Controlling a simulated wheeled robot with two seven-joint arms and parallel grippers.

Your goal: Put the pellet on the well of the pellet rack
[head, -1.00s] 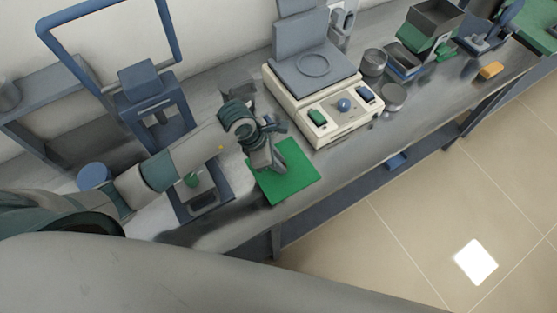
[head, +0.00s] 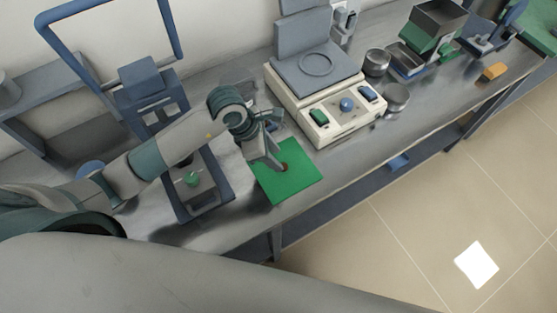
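My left gripper (head: 278,163) points down over a green square mat (head: 289,188) on the steel bench. A small reddish-brown thing, perhaps the pellet (head: 284,168), shows at its fingertips, against the mat. It is too small to tell whether the fingers are closed on it or beside it. I cannot single out the pellet rack and its well for sure. My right gripper is not in view.
Left of the mat is a dark blue-grey stand (head: 212,206) with a green knob (head: 192,179). A cream balance (head: 330,128) stands behind and right of the mat. Round metal tins (head: 396,98) and an orange block (head: 494,72) are farther right. The bench's front edge is close to the mat.

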